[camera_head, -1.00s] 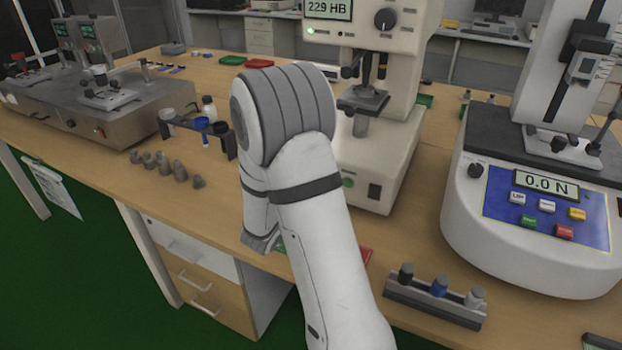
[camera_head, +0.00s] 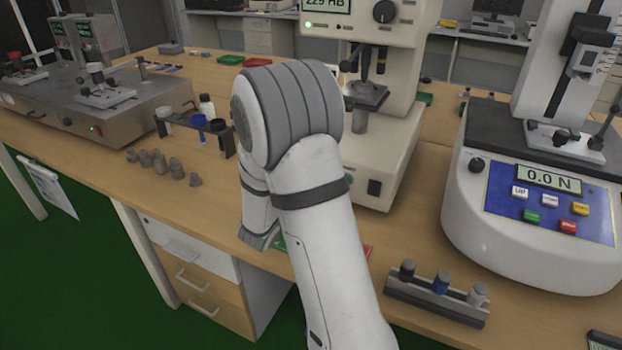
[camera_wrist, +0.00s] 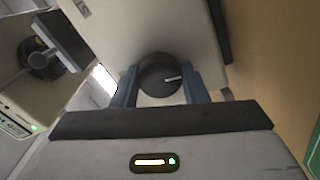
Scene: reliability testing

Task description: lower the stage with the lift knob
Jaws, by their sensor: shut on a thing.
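The lift knob (camera_wrist: 158,76) is a round black knob with a short white mark on its face, on a pale machine body in the wrist view. My gripper (camera_wrist: 163,84) has its blue fingers on either side of the knob and is shut on it. The stage (camera_head: 366,95) is a small dark grey plate on a short metal column of the cream hardness tester (camera_head: 385,150), below its indenter. In the head view my arm hides the knob and the fingers.
Right of my arm stands a force tester (camera_head: 540,205) reading 0.0 N. A grey rack (camera_head: 435,302) with bottles is at the front edge. To the left are small weights (camera_head: 160,165), a bottle holder (camera_head: 222,135) and a steel machine (camera_head: 90,105).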

